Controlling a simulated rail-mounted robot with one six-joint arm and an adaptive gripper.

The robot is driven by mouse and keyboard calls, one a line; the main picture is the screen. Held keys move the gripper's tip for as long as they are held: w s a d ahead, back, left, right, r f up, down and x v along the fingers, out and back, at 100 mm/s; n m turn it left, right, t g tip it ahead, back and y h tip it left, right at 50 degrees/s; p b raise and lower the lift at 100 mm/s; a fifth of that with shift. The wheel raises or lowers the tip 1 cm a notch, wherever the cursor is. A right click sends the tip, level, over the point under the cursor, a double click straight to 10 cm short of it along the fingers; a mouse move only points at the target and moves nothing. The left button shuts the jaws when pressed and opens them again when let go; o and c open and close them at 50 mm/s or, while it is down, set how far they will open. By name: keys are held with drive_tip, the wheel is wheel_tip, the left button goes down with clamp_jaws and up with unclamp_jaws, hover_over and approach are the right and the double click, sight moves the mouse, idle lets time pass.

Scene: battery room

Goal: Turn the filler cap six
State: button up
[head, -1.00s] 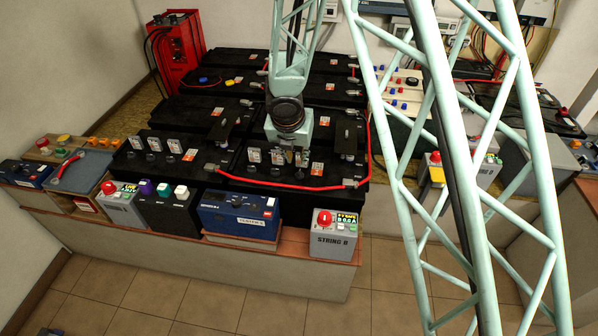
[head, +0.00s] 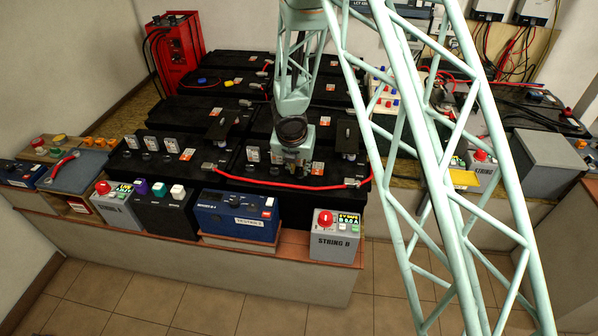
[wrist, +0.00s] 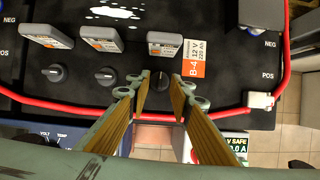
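The black filler cap (wrist: 162,83) at the right end of the row shows in the wrist view, below a grey tag and beside the orange B-4 label. My gripper (wrist: 160,80) is open, with one finger on each side of that cap in the picture. I cannot tell whether the fingertips touch it or hover above it. Two more caps stand to its left, a middle cap (wrist: 106,76) and a left cap (wrist: 55,73). In the head view my gripper (head: 293,168) is over the front right battery (head: 330,176), and its body hides the right-end cap.
A red cable (wrist: 85,107) runs in front of the caps and up the right side. Upright grey tags (wrist: 166,43) stand behind the caps. The STRING B box (head: 335,238) and a blue meter (head: 237,213) sit on the front ledge.

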drive_tip(key=shift+w+f, duration=0.1)
drive_tip(key=shift+f, duration=0.25)
drive_tip(key=shift+c, duration=0.3)
clamp_jaws()
